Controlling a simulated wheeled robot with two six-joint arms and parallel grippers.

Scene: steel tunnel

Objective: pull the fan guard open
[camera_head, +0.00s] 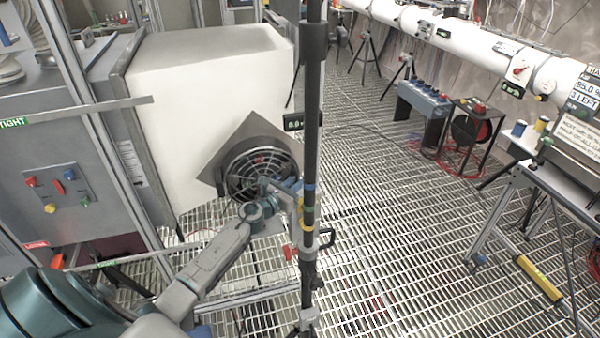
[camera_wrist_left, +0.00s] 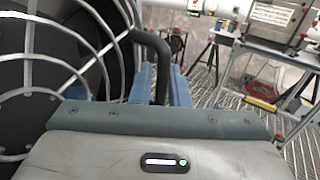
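The fan guard (camera_head: 248,180) is a round wire grille over a dark fan on a tilted square grey plate (camera_head: 262,130), at the middle of the head view. In the left wrist view the guard's wire rings (camera_wrist_left: 75,40) fill the left side. A black curved handle (camera_wrist_left: 152,42) stands out at the guard's right edge. My left gripper (camera_head: 275,188) is at the guard's lower right; in the wrist view its blue fingers (camera_wrist_left: 162,86) sit on both sides of the handle, which fills the gap between them. The handle is too small to make out in the head view. My right gripper is not in view.
A dark upright pole (camera_head: 311,120) with clamps stands just right of the guard. A big white box (camera_head: 205,85) is behind the guard, and a grey cabinet (camera_head: 100,150) with coloured knobs is at the left. Open grated floor (camera_head: 400,220) lies to the right.

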